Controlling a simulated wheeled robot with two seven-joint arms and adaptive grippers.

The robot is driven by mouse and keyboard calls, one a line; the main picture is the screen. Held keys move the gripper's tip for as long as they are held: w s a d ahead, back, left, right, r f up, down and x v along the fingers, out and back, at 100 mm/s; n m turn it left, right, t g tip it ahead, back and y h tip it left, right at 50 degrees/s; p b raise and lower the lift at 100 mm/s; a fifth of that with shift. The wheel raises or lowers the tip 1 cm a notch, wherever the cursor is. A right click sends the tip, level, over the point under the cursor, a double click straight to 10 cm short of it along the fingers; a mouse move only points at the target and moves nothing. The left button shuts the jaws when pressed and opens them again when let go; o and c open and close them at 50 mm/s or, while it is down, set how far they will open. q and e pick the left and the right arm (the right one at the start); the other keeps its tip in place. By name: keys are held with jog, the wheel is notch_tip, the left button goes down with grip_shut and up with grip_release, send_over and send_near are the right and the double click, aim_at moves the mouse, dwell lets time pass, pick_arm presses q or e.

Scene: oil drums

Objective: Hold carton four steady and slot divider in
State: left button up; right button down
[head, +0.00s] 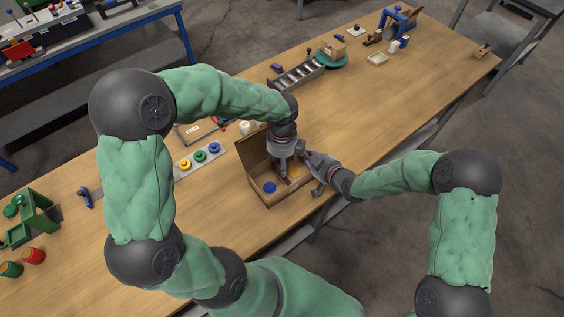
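An open brown carton (264,199) stands on the table with its lid (252,150) raised at the back left. A blue round piece (269,187) and an orange-yellow piece (295,170) are inside it. My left gripper (285,171) points down into the carton from above, between the two pieces. Its fingertips are small and partly hidden, so I cannot tell whether it grips a divider. My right gripper (313,176) is at the carton's right side with its fingers spread apart. I cannot tell whether it touches the carton wall. No divider is clearly distinguishable.
Left of the carton is a grey strip with yellow, green and blue round pieces (200,156). A grey slotted rack (296,76) and a teal turntable with a box (333,51) stand farther back. Green bins (32,218) are at the left. The table right of the rack is mostly clear.

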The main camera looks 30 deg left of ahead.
pick_arm(q)
notch_tip(320, 180, up, 6)
jog(key=shift+r, duration=0.25)
dwell(0.9)
dwell(0.3)
pick_arm(e)
jog(key=c, duration=1.3)
grip_release()
jog(key=shift+c, duration=0.2)
jog(key=shift+d, duration=0.1)
jog(key=v, duration=1.2)
